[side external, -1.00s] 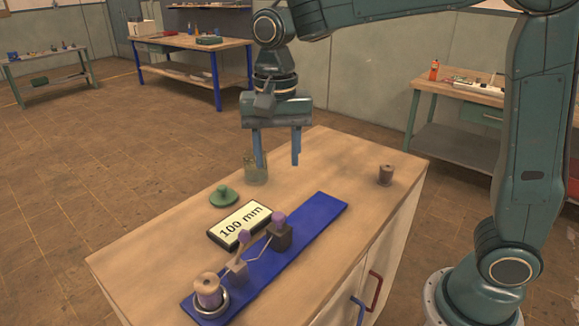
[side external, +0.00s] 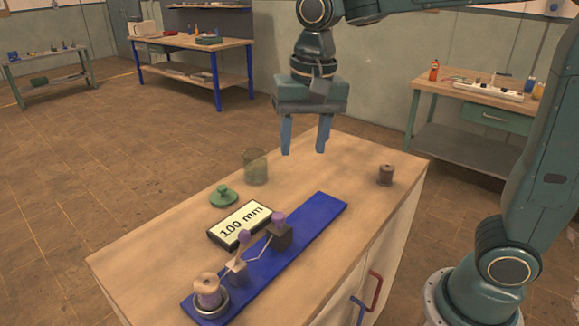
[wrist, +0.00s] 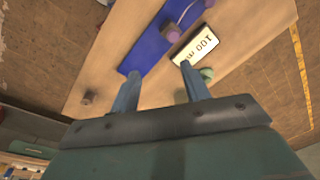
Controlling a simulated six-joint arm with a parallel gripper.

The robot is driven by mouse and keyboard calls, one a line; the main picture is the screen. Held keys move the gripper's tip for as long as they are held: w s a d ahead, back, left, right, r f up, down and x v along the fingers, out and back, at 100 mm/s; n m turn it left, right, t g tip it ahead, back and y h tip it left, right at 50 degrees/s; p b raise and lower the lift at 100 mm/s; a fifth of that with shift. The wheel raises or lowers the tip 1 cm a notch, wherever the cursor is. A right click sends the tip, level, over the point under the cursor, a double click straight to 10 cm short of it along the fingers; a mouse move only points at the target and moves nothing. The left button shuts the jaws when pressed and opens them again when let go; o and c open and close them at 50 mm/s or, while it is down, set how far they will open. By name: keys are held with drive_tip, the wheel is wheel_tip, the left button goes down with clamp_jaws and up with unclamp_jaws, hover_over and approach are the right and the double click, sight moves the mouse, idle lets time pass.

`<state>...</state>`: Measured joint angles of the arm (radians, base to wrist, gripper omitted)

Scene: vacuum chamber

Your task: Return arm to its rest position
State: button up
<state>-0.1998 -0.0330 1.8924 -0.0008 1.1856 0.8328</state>
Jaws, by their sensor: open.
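My gripper (side external: 305,150) is open and empty, with its fingers pointing down above the back of the wooden cabinet top (side external: 340,170). In the wrist view its two fingers (wrist: 160,82) stand apart with nothing between them. A blue strip (side external: 325,212) on the cabinet top holds a spool in a metal ring (side external: 208,292), small blocks with purple knobs and a thin linkage. The 100 mm display (side external: 240,224) lies beside the strip and also shows in the wrist view (wrist: 193,46).
A glass jar (side external: 255,167) and a green lid (side external: 223,196) stand left of my gripper. A small brown spool (side external: 386,175) stands at the right; it also shows in the wrist view (wrist: 87,97). Workbenches (side external: 190,50) line the walls. The air around my gripper is free.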

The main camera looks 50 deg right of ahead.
drive_tip(key=s+d+f+n+t, duration=0.1)
drive_tip(key=s+d+n+t, duration=0.1)
drive_tip(key=s, duration=0.6)
drive_tip(key=s+d+f+n+t, duration=0.1)
drive_tip(key=s+d+n, duration=0.3)
drive_tip(key=s, duration=0.4)
drive_tip(key=shift+d+f+n+t, duration=0.15)
drive_tip(key=shift+d+n+t, duration=0.25)
drive_tip(key=shift+n+t, duration=0.25)
drive_tip(key=shift+w, duration=0.1)
drive_tip(key=w+a+m+g, duration=0.2)
drive_tip(key=w+a+m, duration=0.2)
drive_tip(key=w, duration=0.5)
drive_tip(key=w+a+m+g, duration=0.3)
drive_tip(key=w+a+m, duration=0.2)
drive_tip(key=w, duration=0.5)
drive_tip(key=shift+w+a+r, duration=0.25)
drive_tip(key=shift+f+g, duration=0.1)
drive_tip(key=shift+g, duration=0.15)
